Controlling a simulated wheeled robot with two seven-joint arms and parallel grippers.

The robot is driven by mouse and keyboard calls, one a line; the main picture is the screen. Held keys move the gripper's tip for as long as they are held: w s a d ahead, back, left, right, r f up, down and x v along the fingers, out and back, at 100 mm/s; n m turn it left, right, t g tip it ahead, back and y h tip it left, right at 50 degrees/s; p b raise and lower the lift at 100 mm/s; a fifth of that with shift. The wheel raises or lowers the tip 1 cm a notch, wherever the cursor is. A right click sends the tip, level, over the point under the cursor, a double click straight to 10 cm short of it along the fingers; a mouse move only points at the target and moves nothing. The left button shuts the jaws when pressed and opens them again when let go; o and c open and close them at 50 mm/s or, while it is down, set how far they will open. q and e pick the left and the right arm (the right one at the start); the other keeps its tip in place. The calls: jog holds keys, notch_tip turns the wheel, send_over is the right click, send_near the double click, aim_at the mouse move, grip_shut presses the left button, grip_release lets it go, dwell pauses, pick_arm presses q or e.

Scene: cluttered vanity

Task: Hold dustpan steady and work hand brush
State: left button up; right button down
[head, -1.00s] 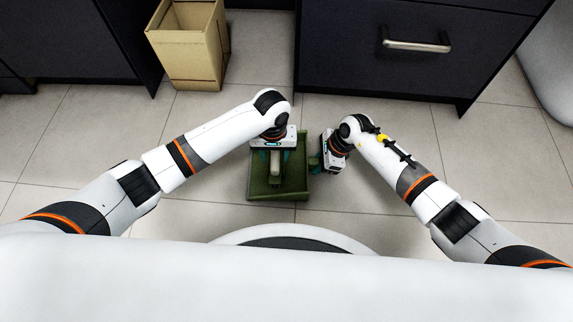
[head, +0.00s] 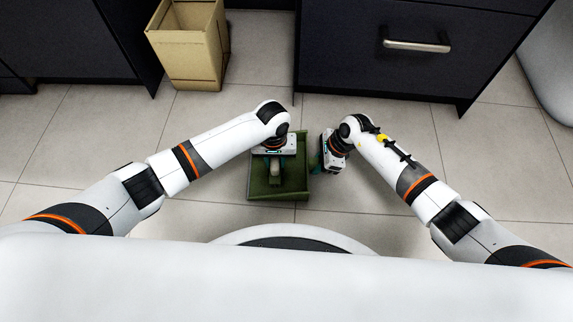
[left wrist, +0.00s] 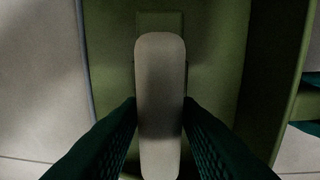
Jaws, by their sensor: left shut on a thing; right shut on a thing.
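The green dustpan (head: 262,192) lies on the tiled floor in front of me. It fills much of the left wrist view (left wrist: 215,85). The hand brush's pale beige handle (head: 275,180) is over the pan. My left gripper (head: 275,162) is shut on this handle, and the left wrist view shows the handle (left wrist: 160,90) between the dark green fingers. The brush's bristles cannot be made out. My right gripper (head: 316,160) is at the dustpan's right side and is shut on its side wall, though the exact contact is hard to see.
An open cardboard box (head: 190,60) stands on the floor at the back left. Dark cabinets (head: 400,55) line the back, one with a metal handle (head: 417,46). The floor tiles (head: 225,115) around the pan are clear.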

pick_arm(q)
jog(key=shift+r, duration=1.65)
jog(key=shift+r, duration=0.1)
jog(key=shift+r, duration=2.4)
pick_arm(e)
jog(key=c, duration=1.1)
grip_release()
jog(key=shift+c, duration=0.2)
jog(key=v, duration=1.2)
